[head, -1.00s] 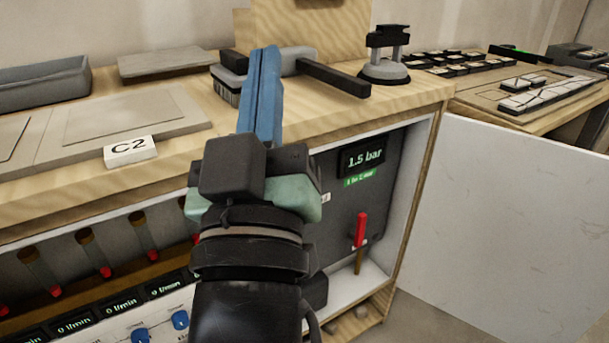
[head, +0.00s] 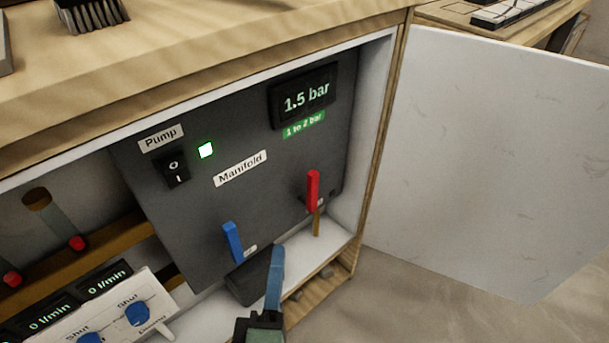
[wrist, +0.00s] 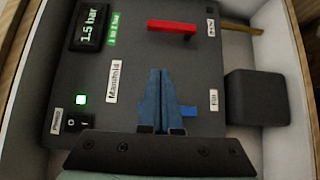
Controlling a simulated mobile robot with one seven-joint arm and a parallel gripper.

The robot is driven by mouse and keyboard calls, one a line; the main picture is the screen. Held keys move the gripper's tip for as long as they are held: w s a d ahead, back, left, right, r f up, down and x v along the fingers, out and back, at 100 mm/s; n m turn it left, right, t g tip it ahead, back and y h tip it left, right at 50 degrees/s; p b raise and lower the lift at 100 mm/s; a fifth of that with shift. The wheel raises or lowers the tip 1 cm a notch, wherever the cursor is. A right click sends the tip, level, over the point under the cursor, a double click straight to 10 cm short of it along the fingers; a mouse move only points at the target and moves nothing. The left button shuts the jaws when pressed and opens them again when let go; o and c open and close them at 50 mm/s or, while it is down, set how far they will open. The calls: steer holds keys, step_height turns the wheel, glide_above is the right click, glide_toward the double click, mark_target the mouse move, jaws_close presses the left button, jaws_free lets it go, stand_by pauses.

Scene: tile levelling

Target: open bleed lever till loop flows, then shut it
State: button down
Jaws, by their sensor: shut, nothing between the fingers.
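The red lever (head: 313,190) stands upright on the dark manifold panel (head: 205,235), above a short brass spout (head: 317,223). It also shows in the wrist view (wrist: 172,26); its small label is hard to read. A blue lever (head: 233,242) sits lower left and shows beside my fingers in the wrist view (wrist: 189,111), near a label reading Fill. My gripper (head: 278,248) is shut and empty in front of the panel's lower part, below the red lever and apart from it. In the wrist view its blue fingers (wrist: 160,72) lie together.
The pressure display (head: 305,95) reads 1.5 bar. The pump switch (head: 174,168) has a lit green lamp (head: 206,150) beside it. Flow displays (head: 104,281) read 0 l/min above blue knobs (head: 137,314). A dark box (head: 247,281) is below the panel. An open white door (head: 470,160) bounds the right.

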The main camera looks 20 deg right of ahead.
steer(key=shift+s+r, duration=0.1)
steer(key=shift+s, duration=0.05)
glide_above(303, 199)
steer(key=v, duration=0.5)
steer(key=shift+s+d, duration=0.1)
steer(key=shift+d, duration=0.05)
steer(key=shift+r, duration=0.1)
steer(key=shift+d+p, duration=0.1)
steer(key=shift+p, duration=0.7)
